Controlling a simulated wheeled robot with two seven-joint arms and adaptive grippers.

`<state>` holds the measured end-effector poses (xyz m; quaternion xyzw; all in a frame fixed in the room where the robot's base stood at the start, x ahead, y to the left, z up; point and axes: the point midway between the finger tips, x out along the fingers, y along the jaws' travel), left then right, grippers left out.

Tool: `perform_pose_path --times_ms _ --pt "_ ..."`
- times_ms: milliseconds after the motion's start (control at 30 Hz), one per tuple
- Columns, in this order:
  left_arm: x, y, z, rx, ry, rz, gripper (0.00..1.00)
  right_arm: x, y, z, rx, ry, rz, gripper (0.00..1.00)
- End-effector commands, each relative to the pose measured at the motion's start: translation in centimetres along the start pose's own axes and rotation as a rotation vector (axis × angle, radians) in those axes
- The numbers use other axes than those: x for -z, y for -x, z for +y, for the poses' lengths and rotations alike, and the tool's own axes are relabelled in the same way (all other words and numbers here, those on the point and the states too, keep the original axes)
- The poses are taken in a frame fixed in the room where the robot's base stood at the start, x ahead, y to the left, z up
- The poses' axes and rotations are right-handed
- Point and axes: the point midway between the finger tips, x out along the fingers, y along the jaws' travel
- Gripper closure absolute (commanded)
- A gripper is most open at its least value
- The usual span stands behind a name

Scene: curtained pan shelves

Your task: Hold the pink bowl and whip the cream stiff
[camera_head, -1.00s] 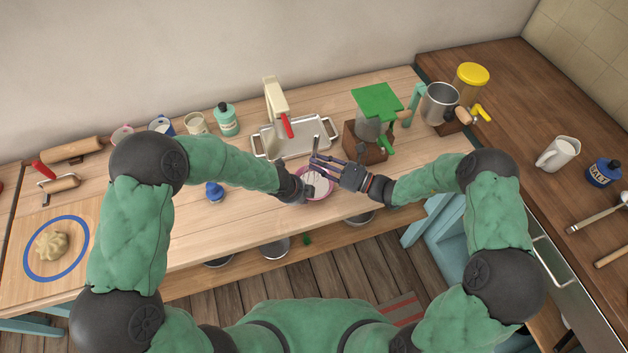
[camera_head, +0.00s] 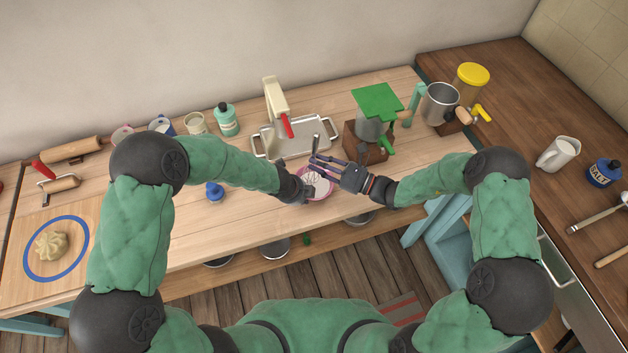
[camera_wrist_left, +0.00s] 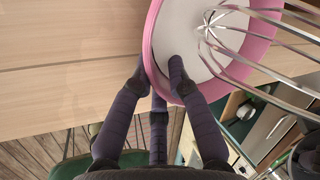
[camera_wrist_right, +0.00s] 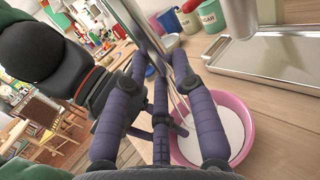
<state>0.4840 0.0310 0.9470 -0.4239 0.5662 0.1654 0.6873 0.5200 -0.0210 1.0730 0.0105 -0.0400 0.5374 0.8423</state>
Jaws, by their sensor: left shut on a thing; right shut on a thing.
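The pink bowl (camera_head: 329,191) stands near the front edge of the wooden table, with white cream (camera_wrist_right: 215,138) inside. My left gripper (camera_head: 303,188) is shut on its rim; in the left wrist view its fingers (camera_wrist_left: 160,72) straddle the pink wall (camera_wrist_left: 152,45). My right gripper (camera_head: 328,166) is shut on the steel whisk (camera_wrist_right: 143,28), whose handle passes between the fingers in the right wrist view. The whisk's wire loops (camera_wrist_left: 240,48) reach down into the cream in the left wrist view. The cream's stiffness is hard to tell.
A metal tray (camera_head: 300,147) lies behind the bowl. A green-topped device (camera_head: 374,125) on a wooden block stands close to my right gripper's far side. A blue-capped object (camera_head: 214,191) stands left of the bowl. Bare tabletop (camera_head: 245,215) lies front left.

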Motion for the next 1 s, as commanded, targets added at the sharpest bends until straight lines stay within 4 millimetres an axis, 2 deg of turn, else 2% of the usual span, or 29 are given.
perform_pose_path --times_ms 700,1000 --pt "0.1 -0.1 0.4 -0.008 0.0 0.001 1.0 -6.1 -0.5 -0.2 0.001 0.002 0.0 1.0" --pt "0.1 -0.1 0.4 -0.009 0.0 0.001 1.0 -6.8 -0.5 -0.2 0.001 0.0 0.0 1.0"
